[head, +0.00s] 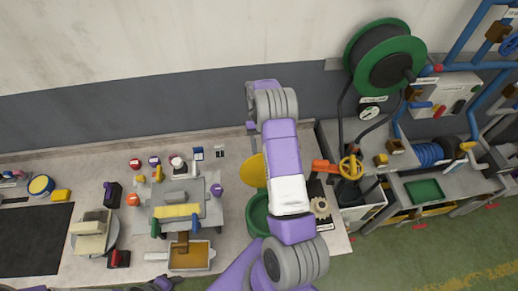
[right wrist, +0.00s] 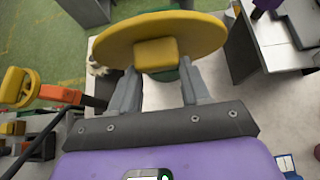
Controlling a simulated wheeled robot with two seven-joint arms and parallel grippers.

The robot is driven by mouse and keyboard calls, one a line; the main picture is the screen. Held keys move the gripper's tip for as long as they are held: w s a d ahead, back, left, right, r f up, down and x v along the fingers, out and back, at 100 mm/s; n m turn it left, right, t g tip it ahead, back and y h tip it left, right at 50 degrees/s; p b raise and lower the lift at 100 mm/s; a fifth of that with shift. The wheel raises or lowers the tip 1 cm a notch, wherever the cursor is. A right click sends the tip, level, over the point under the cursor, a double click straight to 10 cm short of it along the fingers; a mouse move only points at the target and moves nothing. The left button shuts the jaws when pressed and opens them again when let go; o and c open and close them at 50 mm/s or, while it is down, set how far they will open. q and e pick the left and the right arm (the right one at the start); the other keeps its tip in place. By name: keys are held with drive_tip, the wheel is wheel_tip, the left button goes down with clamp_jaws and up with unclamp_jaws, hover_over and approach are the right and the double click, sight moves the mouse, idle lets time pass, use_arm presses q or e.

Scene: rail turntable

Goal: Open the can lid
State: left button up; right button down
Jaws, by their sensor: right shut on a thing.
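The yellow round lid (head: 251,170) stands tilted up at the back of the green can (head: 257,214), in the middle of the head view. The can's right side is hidden behind my right arm. In the right wrist view, the lid (right wrist: 115,42) fills the top as a wide disc, with a yellow block-shaped knob (right wrist: 157,54) on it. My right gripper (right wrist: 158,75) is shut on this knob, one finger on each side. A little green shows behind the lid; I cannot tell how much it touches the can. My left gripper is not clearly visible.
Left of the can is a grey fixture with a yellow plate (head: 176,211) and a brown-yellow tray (head: 190,257). Right of it are an orange-handled yellow valve wheel (head: 350,168) and a gear-like part (head: 320,207). A dark mat (head: 32,240) lies far left.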

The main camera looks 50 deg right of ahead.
drive_tip(key=shift+s+a+f, duration=0.1)
drive_tip(key=shift+f, duration=0.25)
drive_tip(key=c, duration=0.5)
unclamp_jaws()
drive_tip(key=shift+r, duration=0.15)
use_arm(q)
drive_tip(key=shift+s, duration=0.1)
use_arm(e)
drive_tip(key=shift+r, duration=0.15)
